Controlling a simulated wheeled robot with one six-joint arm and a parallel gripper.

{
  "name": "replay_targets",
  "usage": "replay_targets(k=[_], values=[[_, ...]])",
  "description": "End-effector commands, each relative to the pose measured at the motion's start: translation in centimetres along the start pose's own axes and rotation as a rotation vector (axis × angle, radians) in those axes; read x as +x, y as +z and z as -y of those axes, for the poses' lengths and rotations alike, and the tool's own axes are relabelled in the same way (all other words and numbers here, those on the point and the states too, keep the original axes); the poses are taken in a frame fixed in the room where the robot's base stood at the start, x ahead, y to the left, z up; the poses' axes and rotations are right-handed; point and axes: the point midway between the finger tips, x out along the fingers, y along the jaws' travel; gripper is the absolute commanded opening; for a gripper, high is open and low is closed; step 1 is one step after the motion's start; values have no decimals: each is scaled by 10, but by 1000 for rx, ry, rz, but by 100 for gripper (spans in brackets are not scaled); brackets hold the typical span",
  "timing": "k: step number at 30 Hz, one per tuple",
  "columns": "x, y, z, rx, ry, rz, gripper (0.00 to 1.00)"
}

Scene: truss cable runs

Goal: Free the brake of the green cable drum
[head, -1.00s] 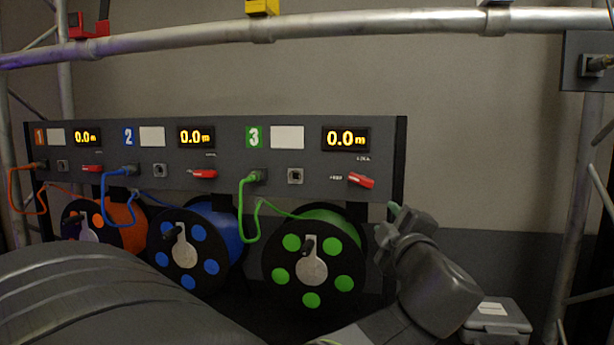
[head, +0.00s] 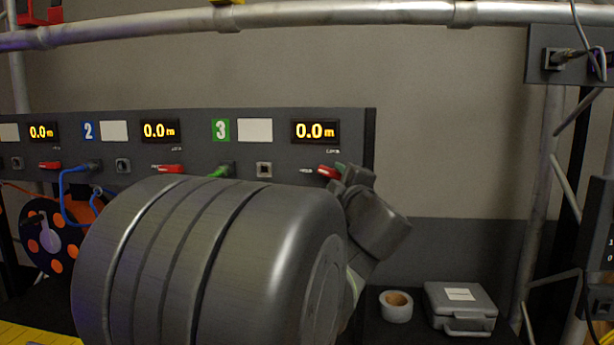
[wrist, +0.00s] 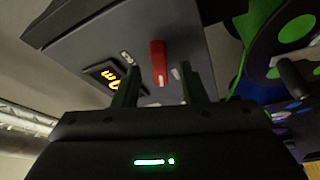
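The red brake lever (head: 328,172) of channel 3 sits on the grey panel, under the 0.0 m display (head: 315,131). In the wrist view the lever (wrist: 157,62) lies between the two finger lines of my gripper (wrist: 159,76), with visible gaps on both sides. My gripper (head: 352,174) is open, close in front of the lever in the head view. The green drum (wrist: 292,30) shows at the upper right of the wrist view; my arm hides it in the head view. The green cable plug (head: 222,171) is left of the lever.
The channel 2 lever (head: 170,169) and blue cable (head: 70,195) are further left. An orange drum (head: 48,240) stands at the lower left. A tape roll (head: 396,306) and a grey case (head: 460,306) are at the lower right. A truss tube (head: 350,13) crosses above.

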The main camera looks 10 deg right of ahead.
Motion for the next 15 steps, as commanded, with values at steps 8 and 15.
replay_targets(k=[8, 15], values=[[25, 0, 0, 0, 0, 0, 38], [26, 0, 0, 0, 0, 1, 38]])
